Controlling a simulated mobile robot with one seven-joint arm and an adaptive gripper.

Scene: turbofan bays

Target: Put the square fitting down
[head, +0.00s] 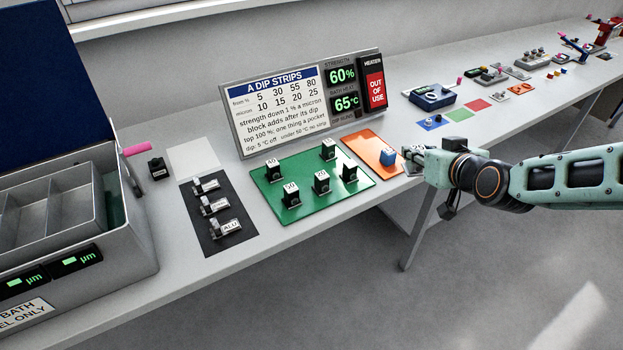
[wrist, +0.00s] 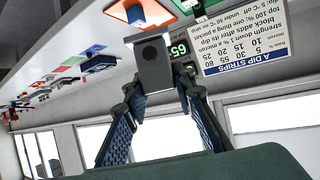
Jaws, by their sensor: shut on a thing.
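The square fitting is a dark grey square block with a round dark spot on its face (wrist: 152,62). It sits between the two fingertips of my gripper (wrist: 158,88) in the wrist view, so my gripper is shut on it. In the head view my gripper (head: 418,156) reaches in from the right, over the bench front beside the orange mat (head: 360,142). The fitting is small and hard to make out there. I cannot tell whether the fitting touches the bench.
A green board (head: 265,185) carries several numbered dark blocks. A black mat (head: 215,240) holds metal pieces, one marked ALU. A sign (head: 285,110) stands behind; its heater panel (head: 373,90) reads OUT OF USE. A grey bath box (head: 130,260) stands at left. Coloured squares (head: 459,115) lie further right.

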